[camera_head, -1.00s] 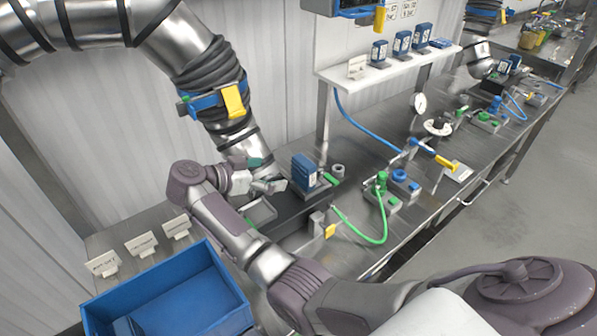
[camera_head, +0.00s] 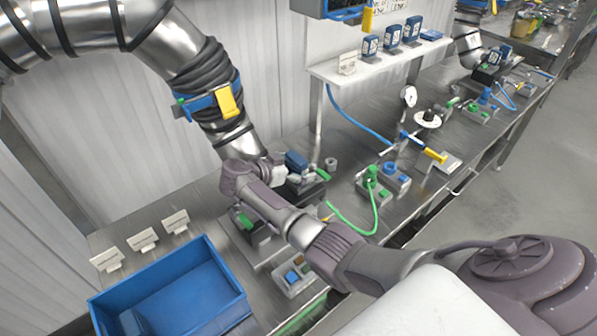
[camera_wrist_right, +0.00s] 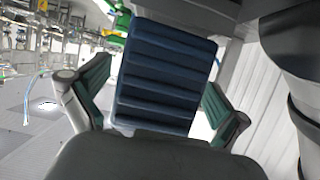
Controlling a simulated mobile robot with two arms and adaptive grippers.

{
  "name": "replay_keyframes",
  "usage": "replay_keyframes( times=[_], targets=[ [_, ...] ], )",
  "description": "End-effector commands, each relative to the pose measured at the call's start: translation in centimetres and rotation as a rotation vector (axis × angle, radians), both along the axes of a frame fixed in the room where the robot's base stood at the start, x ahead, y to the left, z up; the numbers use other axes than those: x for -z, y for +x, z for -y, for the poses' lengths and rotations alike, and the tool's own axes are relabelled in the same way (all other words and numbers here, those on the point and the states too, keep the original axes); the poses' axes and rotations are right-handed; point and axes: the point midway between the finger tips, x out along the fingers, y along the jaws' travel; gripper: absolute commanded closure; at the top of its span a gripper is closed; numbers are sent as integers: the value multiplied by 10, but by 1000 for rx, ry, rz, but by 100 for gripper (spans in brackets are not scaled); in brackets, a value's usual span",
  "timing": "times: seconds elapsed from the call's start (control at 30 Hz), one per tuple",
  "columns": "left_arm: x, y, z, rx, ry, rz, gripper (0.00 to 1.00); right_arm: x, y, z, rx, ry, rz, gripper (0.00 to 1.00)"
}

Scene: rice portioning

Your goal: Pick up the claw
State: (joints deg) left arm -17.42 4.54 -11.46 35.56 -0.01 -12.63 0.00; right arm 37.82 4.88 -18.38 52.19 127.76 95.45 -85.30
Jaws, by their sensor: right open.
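A blue block (camera_head: 296,161) stands upright on a dark base on the bench, near the lower end of the silver duct. In the right wrist view the ribbed blue block (camera_wrist_right: 165,75) fills the middle. I cannot tell for sure whether this block is the claw. My right gripper (camera_head: 277,174) is right at the block, its wrist and arm partly hiding the base. In the wrist view the right gripper (camera_wrist_right: 157,85) is open, with one green-padded finger on each side of the block. Gaps show beside the block, so the fingers do not appear closed on it. My left gripper is not in view.
A blue bin (camera_head: 176,295) stands at the front left, with several white label cards behind it. A silver duct (camera_head: 205,85) hangs close above the gripper. A green valve (camera_head: 371,178) with a hose stands to the right. A white shelf (camera_head: 375,62) is behind.

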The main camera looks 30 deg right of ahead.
Motion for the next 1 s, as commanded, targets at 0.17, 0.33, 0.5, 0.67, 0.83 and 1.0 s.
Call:
replay_keyframes(
  times=[0.17,0.33,0.5,0.67,0.83,1.0],
  targets=[
    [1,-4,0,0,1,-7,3,0,0,-1,-1,0,0,5],
    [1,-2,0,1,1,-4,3,0,0,-1,-1,0,0,33],
    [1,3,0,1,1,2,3,0,0,-1,0,1,0,62],
    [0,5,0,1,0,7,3,0,0,-1,0,1,0,88],
    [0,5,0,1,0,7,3,-1,1,-1,0,-1,2,89],
    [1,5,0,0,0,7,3,-4,1,-1,-1,-1,4,89]
  ],
)
